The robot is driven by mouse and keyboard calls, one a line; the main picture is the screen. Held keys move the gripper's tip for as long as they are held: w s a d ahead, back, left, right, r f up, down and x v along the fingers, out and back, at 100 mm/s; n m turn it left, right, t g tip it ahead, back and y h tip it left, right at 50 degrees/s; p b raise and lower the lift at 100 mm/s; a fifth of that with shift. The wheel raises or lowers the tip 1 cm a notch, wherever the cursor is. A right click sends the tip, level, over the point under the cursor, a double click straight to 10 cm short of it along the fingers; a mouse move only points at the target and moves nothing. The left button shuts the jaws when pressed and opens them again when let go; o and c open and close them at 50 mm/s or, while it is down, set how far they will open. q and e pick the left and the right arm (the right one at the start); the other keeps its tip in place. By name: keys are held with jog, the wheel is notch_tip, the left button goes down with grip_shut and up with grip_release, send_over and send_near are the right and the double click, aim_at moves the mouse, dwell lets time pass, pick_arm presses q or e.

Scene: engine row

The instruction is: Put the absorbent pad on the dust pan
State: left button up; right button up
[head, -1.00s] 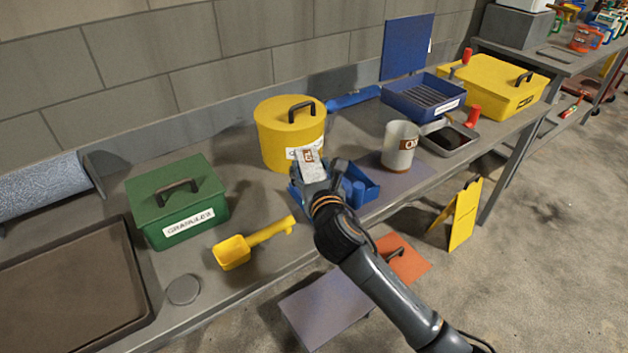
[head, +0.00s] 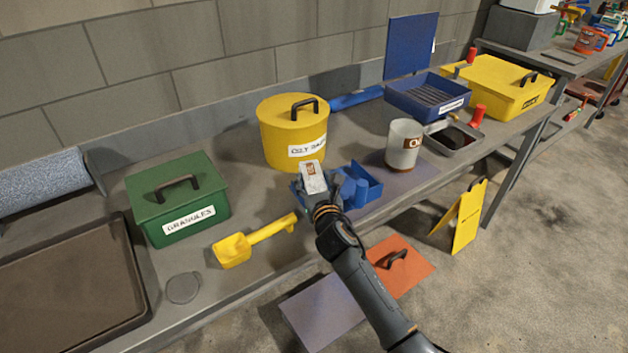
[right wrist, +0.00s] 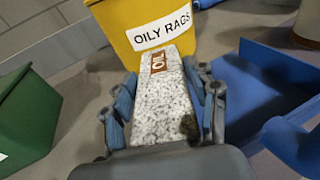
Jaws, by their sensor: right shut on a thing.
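The dust pan also shows at the right of the right wrist view (right wrist: 275,75). My left gripper is not in view.
A yellow "OILY RAGS" bin (head: 290,137) stands behind the gripper. A green "GRANULES" box (head: 178,200) and a yellow scoop (head: 255,240) are to the left. A white canister (head: 402,148) stands right of the pan. The bench's front edge is close.

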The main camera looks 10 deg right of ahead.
jog(key=shift+f, duration=0.1)
jog(key=o, duration=1.2)
jog(key=s, duration=0.4)
jog(key=s+r, duration=0.1)
jog(key=s, duration=0.7)
jog(key=shift+a+r+p, duration=0.25)
jog(key=shift+r+p, duration=0.05)
